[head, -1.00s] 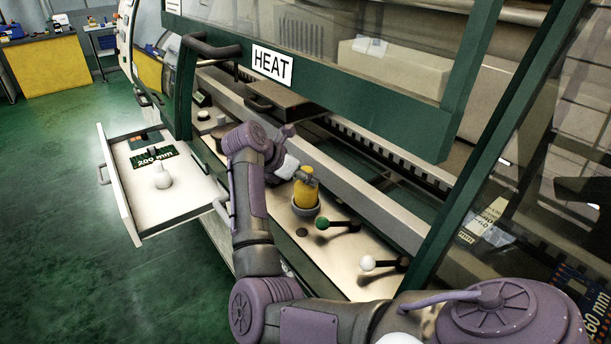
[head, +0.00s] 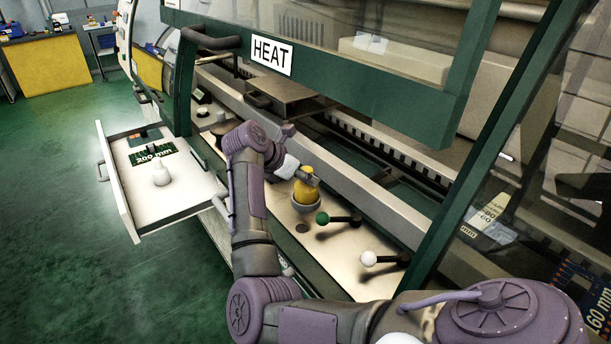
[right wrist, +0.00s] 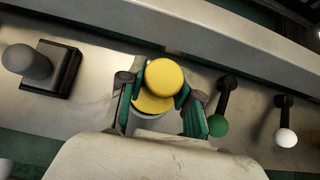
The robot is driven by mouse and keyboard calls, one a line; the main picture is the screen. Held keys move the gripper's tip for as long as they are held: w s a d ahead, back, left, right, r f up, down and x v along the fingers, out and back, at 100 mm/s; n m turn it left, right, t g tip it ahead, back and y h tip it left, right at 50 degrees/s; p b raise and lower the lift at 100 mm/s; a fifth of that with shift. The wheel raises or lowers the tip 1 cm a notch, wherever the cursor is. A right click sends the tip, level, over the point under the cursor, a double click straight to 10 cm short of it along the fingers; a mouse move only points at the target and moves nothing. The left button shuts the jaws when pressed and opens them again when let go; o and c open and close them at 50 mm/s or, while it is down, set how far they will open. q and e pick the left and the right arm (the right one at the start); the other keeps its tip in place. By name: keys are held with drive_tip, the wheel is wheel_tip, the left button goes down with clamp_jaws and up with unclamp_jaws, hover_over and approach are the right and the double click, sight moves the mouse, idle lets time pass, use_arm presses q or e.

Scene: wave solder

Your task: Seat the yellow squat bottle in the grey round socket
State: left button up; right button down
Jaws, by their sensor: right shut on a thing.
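The yellow squat bottle (head: 305,190) stands about upright at the grey round socket (head: 306,206) on the pale ledge of the machine. Its lower end is hidden behind the socket's rim, so I cannot tell if it rests on the bottom. My right gripper (head: 309,178) is shut on the bottle near its top. In the right wrist view the bottle's round yellow cap (right wrist: 165,76) shows between the two green-padded fingers. The socket is mostly hidden there. My left gripper is not in view.
A green-knobbed lever (head: 323,218) and a white-knobbed lever (head: 369,258) stand right of the socket. An open drawer (head: 190,198) holds a white bottle (head: 161,175). The HEAT hood (head: 350,80) overhangs behind.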

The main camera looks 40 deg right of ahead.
drive_tip(key=shift+b, duration=0.35)
idle(0.7)
drive_tip(key=c, duration=0.7)
unclamp_jaws()
drive_tip(key=shift+v, duration=3.7)
